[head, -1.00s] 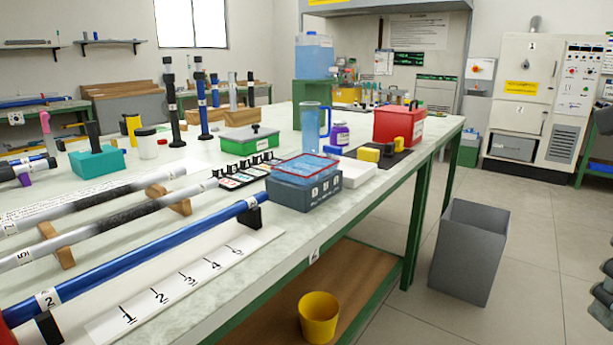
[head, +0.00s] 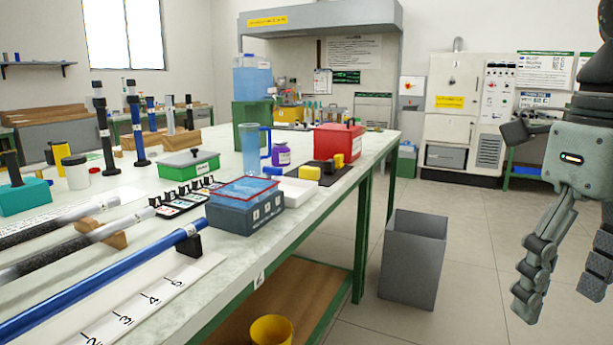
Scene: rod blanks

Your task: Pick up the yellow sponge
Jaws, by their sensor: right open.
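The yellow sponge (head: 309,173) looks like a small yellow block on the long workbench. It lies at the near edge of a dark mat (head: 337,174), beside a white tray (head: 294,190) and in front of the red box (head: 338,142). My right gripper (head: 558,300) hangs at the right edge of the head view, over the floor. Its fingers are apart with nothing between them. It is well to the right of the bench and away from the sponge. My left gripper is out of view.
A blue jug (head: 250,152), a purple-labelled jar (head: 281,155) and a blue-grey box (head: 245,211) stand near the sponge. Blue and grey rods lie on the near bench. A grey bin (head: 412,258) stands on the floor between bench and gripper.

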